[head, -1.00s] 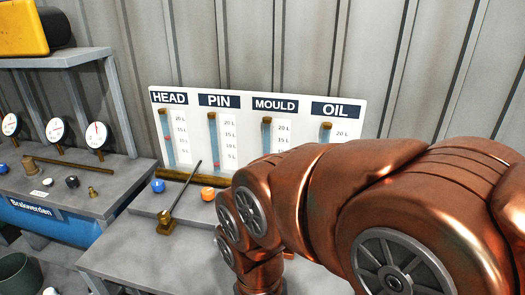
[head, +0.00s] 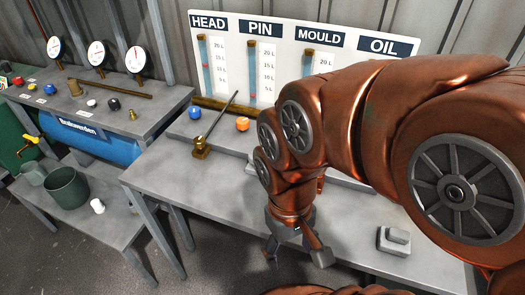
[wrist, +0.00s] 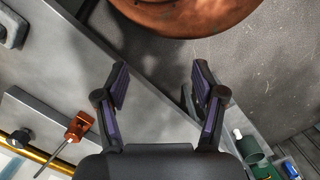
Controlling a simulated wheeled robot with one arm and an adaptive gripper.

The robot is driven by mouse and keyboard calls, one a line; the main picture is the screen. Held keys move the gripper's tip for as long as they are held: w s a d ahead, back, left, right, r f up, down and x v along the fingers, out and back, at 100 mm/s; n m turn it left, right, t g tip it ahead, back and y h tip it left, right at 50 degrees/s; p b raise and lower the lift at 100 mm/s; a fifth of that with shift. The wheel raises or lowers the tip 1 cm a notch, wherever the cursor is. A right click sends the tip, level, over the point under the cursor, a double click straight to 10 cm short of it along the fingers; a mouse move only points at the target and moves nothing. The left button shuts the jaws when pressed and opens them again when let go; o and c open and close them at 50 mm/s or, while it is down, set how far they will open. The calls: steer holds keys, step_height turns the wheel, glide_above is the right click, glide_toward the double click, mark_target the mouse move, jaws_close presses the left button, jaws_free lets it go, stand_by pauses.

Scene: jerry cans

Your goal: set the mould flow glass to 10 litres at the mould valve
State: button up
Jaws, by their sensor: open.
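The mould flow glass (head: 307,63) is on the white board under the MOULD label (head: 320,38). My arm covers its lower part, so I cannot read its level. The mould valve is not visible in the head view, where my arm blocks the area below the glass. A blue knob (head: 195,112) and an orange knob (head: 242,124) sit below the HEAD and PIN glasses. My gripper (head: 296,256) is open and empty, pointing down over the bench's front edge.
A grey block (head: 394,240) lies at the right. Gauges and a dark bucket (head: 67,187) are at the left. The floor ahead of the bench is open.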

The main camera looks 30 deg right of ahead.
steer(key=w+d+r+t+b, duration=0.15)
steer(key=w+d, duration=0.25)
steer(key=w, duration=0.6)
steer(key=w+d+r+g, duration=0.1)
steer(key=w+d+r, duration=0.2)
steer(key=w, duration=0.8)
steer(key=shift+m+t, duration=0.65)
steer(key=shift+m, duration=0.25)
steer(key=w+d, duration=0.4)
steer(key=d, duration=0.1)
steer(key=w+d+f+b, duration=0.1)
steer(key=w+d, duration=0.3)
steer(key=d, duration=0.2)
steer(key=w+d+f, duration=0.1)
steer(key=w+d, duration=0.3)
steer(key=d, duration=0.1)
steer(key=shift+w+d+f+b, duration=0.2)
steer(key=shift+w+d+b, duration=0.1)
steer(key=shift+b, duration=0.1)
steer(key=shift+d, duration=0.15)
steer(key=shift+f, duration=0.2)
steer(key=shift+f+p, duration=0.8)
steer(key=shift+f, duration=2.9)
